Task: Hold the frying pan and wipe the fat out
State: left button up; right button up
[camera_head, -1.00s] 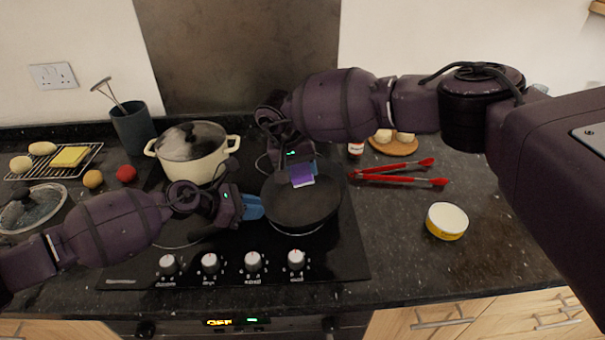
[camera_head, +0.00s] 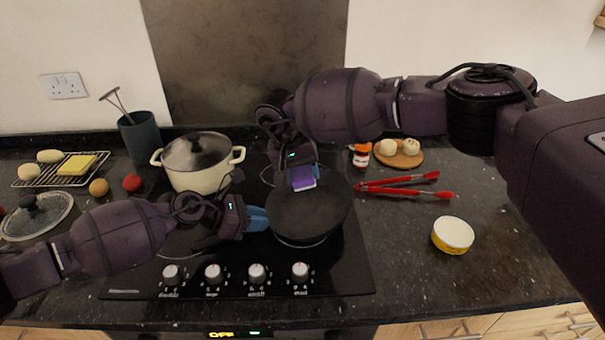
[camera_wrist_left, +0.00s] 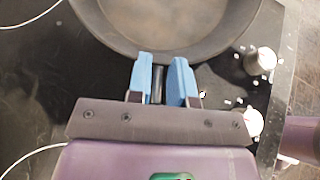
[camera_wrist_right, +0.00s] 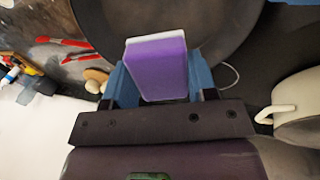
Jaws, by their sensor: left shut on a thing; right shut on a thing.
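The black frying pan (camera_head: 318,215) sits at the right of the hob. My left gripper (camera_head: 257,218) is shut on the pan's handle close to its rim; the handle (camera_wrist_left: 158,84) shows between the blue fingertips in the left wrist view. My right gripper (camera_head: 302,178) is shut on a purple sponge with a pale side (camera_wrist_right: 158,68) and holds it at the far inner part of the pan. I cannot tell whether the sponge touches the pan floor. The pan floor also shows in the left wrist view (camera_wrist_left: 165,20); no fat stands out clearly.
A cream lidded pot (camera_head: 200,177) stands left of my right gripper. Red tongs (camera_head: 405,188) and a yellow-sided tub (camera_head: 453,236) lie right of the hob. Mushroom-like pieces sit on a round board (camera_head: 399,158). Several knobs line the hob's front. The counter around the tub is clear.

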pick_arm(q)
jog(key=shift+s+a+f, duration=0.1)
jog(key=shift+s+f, duration=0.15)
jog(key=shift+f, duration=0.35)
jog(key=o, duration=0.8)
jog(key=shift+a+r, duration=0.25)
jog(key=shift+a, duration=0.25)
pick_arm(e)
jog(key=shift+w+d+f, duration=0.1)
jog(key=shift+d+f, duration=0.05)
pick_arm(q)
jog(key=v, duration=0.7)
jog(key=r+v, duration=0.1)
jog(key=v, duration=0.3)
jog(key=shift+d+r, duration=0.1)
jog(key=shift+d, duration=0.1)
jog(key=shift+a, duration=0.1)
pick_arm(e)
jog(key=shift+a, duration=0.25)
